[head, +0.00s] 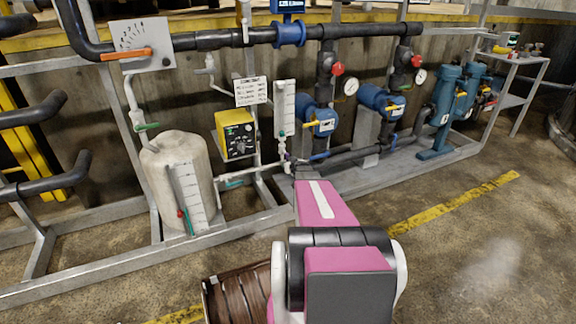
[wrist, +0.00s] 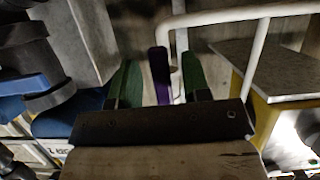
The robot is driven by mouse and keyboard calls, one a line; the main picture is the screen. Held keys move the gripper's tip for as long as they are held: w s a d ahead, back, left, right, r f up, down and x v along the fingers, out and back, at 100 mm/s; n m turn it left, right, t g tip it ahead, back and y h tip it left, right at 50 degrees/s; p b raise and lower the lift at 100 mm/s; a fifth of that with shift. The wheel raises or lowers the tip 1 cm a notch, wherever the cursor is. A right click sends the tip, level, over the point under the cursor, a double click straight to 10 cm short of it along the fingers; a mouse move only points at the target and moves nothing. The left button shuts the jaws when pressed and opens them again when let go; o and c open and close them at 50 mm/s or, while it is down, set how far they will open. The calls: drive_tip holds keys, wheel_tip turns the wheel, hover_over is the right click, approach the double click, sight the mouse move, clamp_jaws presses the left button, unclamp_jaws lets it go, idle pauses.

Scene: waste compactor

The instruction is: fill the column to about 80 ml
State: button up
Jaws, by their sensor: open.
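The column (head: 284,108) is a narrow upright tube on a white graduated board, left of the blue pumps. I cannot read its liquid level. A purple valve handle (wrist: 160,78) shows in the wrist view, between the two green fingers of my gripper (wrist: 161,64). My gripper is open around the handle, with gaps visible on both sides. In the head view my pink arm reaches to the foot of the column, where a little purple (head: 288,156) shows. My fingertips are mostly hidden there by the arm.
White piping runs past the handle. A yellow control box (head: 236,135) and a pale tank (head: 177,180) with a scale board stand to the left. Blue pumps (head: 318,119) stand right of the column. The floor in front of the grey frame is mostly clear.

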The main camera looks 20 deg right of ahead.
drive_tip(key=v, duration=1)
drive_tip(key=shift+r, duration=0.1)
drive_tip(key=s+a+r+n+g+y, duration=0.1)
drive_tip(key=s+a+g+y, duration=0.25)
drive_tip(key=a, duration=0.75)
drive_tip(key=s+a+r+n+g+y, duration=0.1)
drive_tip(key=s+a+r+g+y, duration=0.2)
drive_tip(key=a, duration=0.8)
drive_tip(key=s+a+m+g+h, duration=0.1)
drive_tip(key=s+a+g+h, duration=0.2)
drive_tip(key=s, duration=0.5)
drive_tip(key=s+a+r+m+g+h, duration=0.1)
drive_tip(key=s+a+g+h, duration=0.3)
drive_tip(key=s, duration=0.5)
drive_tip(key=shift+s+m, duration=0.3)
drive_tip(key=shift+w+r, duration=0.1)
